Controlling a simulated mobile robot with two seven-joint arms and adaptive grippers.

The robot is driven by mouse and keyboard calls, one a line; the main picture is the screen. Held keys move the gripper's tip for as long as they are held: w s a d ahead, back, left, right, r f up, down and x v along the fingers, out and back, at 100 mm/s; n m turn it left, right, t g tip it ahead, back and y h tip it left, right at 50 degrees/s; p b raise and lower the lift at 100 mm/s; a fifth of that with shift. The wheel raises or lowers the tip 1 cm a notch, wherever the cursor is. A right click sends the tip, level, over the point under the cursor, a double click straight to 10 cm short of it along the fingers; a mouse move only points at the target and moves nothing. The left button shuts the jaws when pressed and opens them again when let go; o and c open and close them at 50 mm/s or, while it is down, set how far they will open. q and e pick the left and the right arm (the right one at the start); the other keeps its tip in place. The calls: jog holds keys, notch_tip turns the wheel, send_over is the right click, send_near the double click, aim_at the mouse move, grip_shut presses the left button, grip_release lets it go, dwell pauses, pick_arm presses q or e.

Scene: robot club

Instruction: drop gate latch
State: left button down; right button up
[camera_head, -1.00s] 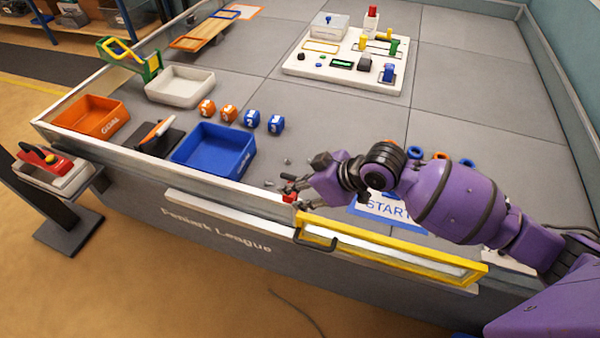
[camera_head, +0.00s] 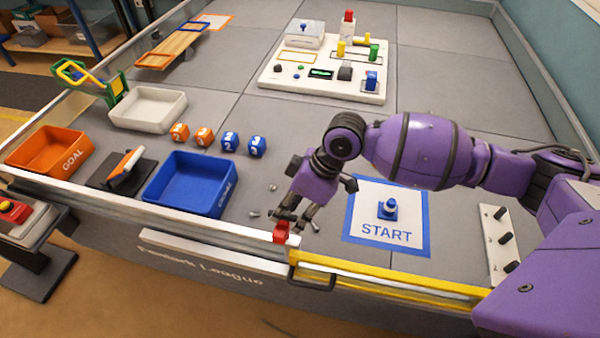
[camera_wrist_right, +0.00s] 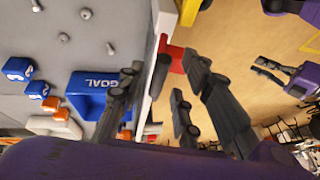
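The red latch (camera_head: 281,231) stands up on the front wall's top edge, at the left end of the yellow-framed gate (camera_head: 390,283). The gate lies in line with the wall, with a dark handle near its left end. My right gripper (camera_head: 288,218) is at the latch, pointing down and toward the wall. In the right wrist view its fingers (camera_wrist_right: 163,75) are spread, with the red latch (camera_wrist_right: 174,52) between or just past the tips. I cannot tell whether they touch it. A purple arm end with dark fingers, probably my left gripper (camera_wrist_right: 290,78), shows at the right; its state is unclear.
Behind the wall are a blue goal bin (camera_head: 190,185), an orange goal bin (camera_head: 45,152), a white tray (camera_head: 147,108) and several numbered cubes. Small screws lie near my right gripper. A START mat (camera_head: 388,232) holds a blue peg piece (camera_head: 388,209).

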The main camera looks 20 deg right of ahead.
jog(key=shift+a+f, duration=0.2)
grip_shut()
jog(key=shift+w, duration=0.1)
dwell(0.4)
